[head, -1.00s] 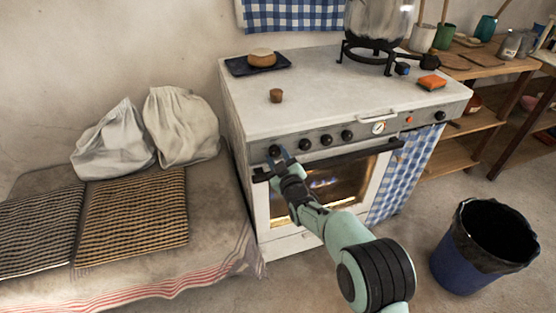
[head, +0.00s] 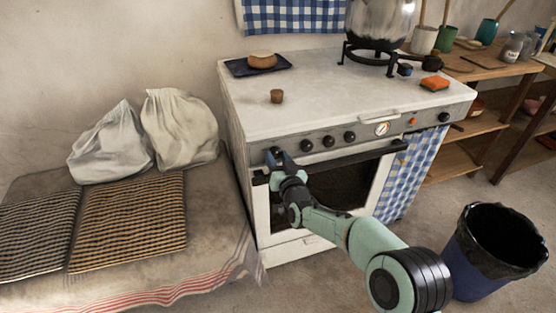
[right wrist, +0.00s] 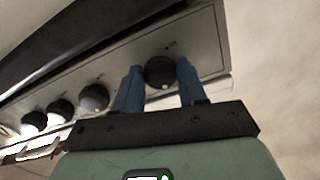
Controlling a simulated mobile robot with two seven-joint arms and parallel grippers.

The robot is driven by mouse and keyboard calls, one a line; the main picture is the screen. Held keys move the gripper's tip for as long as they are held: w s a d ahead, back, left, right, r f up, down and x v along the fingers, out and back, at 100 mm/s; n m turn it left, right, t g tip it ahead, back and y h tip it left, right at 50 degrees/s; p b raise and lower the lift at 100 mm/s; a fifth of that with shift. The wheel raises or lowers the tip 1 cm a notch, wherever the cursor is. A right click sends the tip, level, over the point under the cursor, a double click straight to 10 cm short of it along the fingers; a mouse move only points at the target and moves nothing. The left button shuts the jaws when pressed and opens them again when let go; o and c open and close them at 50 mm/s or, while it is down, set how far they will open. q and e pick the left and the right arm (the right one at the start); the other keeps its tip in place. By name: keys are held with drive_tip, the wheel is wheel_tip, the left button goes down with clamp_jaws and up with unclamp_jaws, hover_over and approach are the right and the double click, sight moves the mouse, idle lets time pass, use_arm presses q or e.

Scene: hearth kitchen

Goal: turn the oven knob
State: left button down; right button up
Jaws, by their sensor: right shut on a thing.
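The white oven's front panel (head: 367,136) carries a row of dark round knobs and a dial gauge. My right gripper (head: 277,156) is at the leftmost knob, just above the oven door handle. In the right wrist view, the blue fingers of this gripper (right wrist: 159,84) stand on either side of that dark oven knob (right wrist: 159,70), shut on it. A pale mark shows on the knob's edge. In the head view the fingers mostly hide this knob. The oven door window (head: 352,186) is dark. My left gripper is not in view.
A bench with white sacks is left, a bin (head: 458,240) right.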

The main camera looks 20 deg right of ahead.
drive_tip(key=shift+m, duration=0.3)
drive_tip(key=o, duration=1.1)
drive_tip(key=shift+c, duration=0.2)
use_arm(q)
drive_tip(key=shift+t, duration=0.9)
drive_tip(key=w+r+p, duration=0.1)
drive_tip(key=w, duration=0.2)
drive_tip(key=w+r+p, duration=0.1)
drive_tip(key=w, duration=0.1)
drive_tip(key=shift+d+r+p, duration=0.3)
drive_tip(key=shift+p, duration=0.05)
use_arm(e)
drive_tip(key=s, duration=1.3)
drive_tip(key=shift+s+d, duration=0.2)
